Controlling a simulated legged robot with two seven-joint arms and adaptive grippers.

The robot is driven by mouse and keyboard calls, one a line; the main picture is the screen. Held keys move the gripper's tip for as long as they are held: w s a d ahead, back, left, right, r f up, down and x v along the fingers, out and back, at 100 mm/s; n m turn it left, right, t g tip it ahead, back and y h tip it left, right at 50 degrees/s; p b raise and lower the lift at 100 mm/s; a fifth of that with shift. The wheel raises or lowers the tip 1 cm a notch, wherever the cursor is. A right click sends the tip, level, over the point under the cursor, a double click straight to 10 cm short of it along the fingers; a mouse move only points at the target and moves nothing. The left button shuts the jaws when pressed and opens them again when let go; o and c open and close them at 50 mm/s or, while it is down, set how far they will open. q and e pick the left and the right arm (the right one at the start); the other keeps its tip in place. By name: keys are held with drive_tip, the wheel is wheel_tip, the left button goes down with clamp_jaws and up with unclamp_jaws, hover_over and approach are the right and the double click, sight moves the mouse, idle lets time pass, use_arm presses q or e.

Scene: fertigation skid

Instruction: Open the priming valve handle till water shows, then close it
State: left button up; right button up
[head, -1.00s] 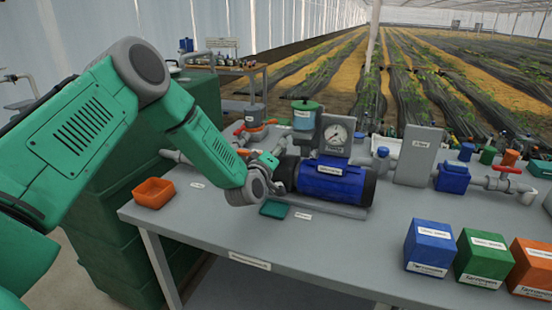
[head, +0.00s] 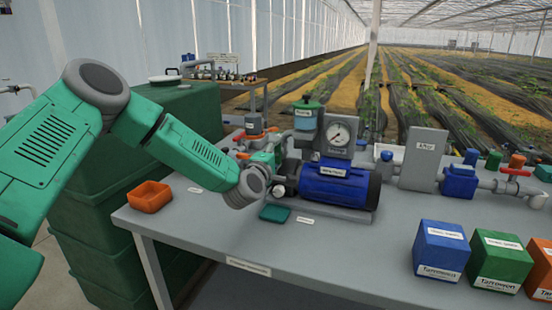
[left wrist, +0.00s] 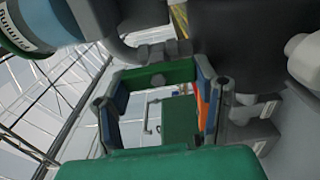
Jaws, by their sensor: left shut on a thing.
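My left gripper (head: 268,162) is at the pipework just left of the blue pump (head: 335,184), below the priming tank (head: 306,117). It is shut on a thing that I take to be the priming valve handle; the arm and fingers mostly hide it. In the left wrist view, the two fingers of my left gripper (left wrist: 163,100) stand apart, with an orange-red strip (left wrist: 202,110), probably the handle, along the inner side of the right finger. The labelled tank (left wrist: 35,25) shows at upper left there. I cannot make out any water. My right gripper is not in view.
A pressure gauge (head: 340,133) stands behind the pump. An orange tray (head: 150,196) and a flat teal tray (head: 274,213) lie on the grey bench (head: 330,247). Blue (head: 440,250) and green (head: 499,259) boxes stand at front right. The bench's front middle is clear.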

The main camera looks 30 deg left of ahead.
use_arm(q)
drive_tip(key=shift+s+f, duration=0.15)
drive_tip(key=shift+f, duration=0.35)
drive_tip(key=o, duration=1.2)
drive_tip(key=shift+r, duration=0.15)
drive_tip(key=shift+r, duration=0.15)
drive_tip(key=shift+v, duration=3.85)
